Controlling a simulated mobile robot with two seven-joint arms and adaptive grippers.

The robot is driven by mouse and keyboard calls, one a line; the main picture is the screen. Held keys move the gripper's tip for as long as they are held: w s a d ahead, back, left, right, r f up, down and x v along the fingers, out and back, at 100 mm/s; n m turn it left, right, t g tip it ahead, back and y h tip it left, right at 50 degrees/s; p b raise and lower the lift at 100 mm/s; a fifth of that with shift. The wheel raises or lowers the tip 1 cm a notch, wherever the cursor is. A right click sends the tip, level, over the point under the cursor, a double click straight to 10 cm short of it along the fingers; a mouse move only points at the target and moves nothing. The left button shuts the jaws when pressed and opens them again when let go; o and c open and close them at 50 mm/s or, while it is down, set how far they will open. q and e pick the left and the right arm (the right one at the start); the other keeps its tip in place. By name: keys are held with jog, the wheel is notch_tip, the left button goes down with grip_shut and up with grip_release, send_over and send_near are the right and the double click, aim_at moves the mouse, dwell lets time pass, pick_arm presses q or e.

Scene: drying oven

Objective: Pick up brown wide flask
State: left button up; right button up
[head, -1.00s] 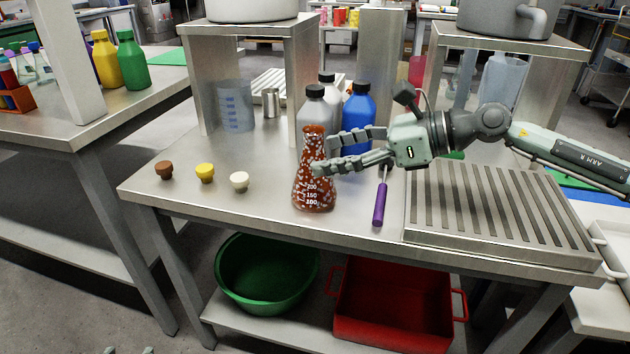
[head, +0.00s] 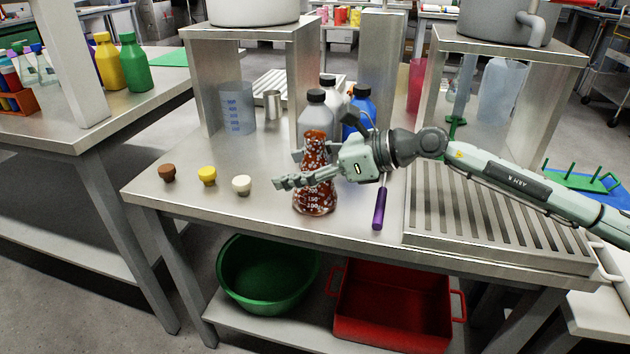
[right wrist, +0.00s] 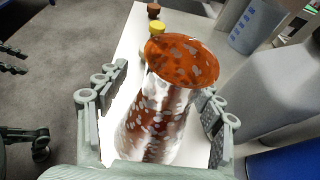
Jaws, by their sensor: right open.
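The brown wide flask (head: 316,195), conical with pale speckles and white volume marks, stands upright on the steel table. My right gripper (head: 287,168) is open around it, with one finger in front of the flask and the other behind it. In the right wrist view the flask (right wrist: 160,120) stands between the two spread fingers (right wrist: 158,103), its brown mouth toward the camera. The left finger shows a gap to the glass; the right finger is close to it, and I cannot tell whether it touches.
Brown, yellow and white stoppers (head: 242,185) stand left of the flask. Grey-white bottles (head: 317,117) and a blue bottle (head: 362,100) stand close behind it. A purple-handled tool (head: 379,208) and a slatted metal rack (head: 480,225) lie to the right. The table's front edge is near.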

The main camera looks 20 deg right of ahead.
aim_at(306, 144)
jog(key=c, duration=1.5)
jog(key=shift+r, duration=0.15)
jog(key=shift+r, duration=0.9)
grip_shut()
jog(key=shift+s+a+r, duration=0.1)
jog(key=shift+s+r, duration=0.05)
jog(key=shift+r, duration=0.5)
jog(key=shift+s+a+r, duration=0.1)
jog(key=shift+s+r, duration=0.05)
jog(key=shift+r, duration=0.45)
pick_arm(q)
jog(key=shift+s+a+r+g+p, duration=0.65)
jog(key=shift+s+p, duration=0.25)
jog(key=shift+p, duration=0.3)
pick_arm(e)
jog(key=s+a+r, duration=0.6)
jog(key=s+r, duration=0.2)
jog(key=r, duration=0.2)
jog(key=shift+s+a+r, duration=0.25)
jog(key=shift+s+a, duration=0.05)
jog(key=shift+a, duration=0.1)
pick_arm(q)
jog(key=shift+a+f, duration=0.1)
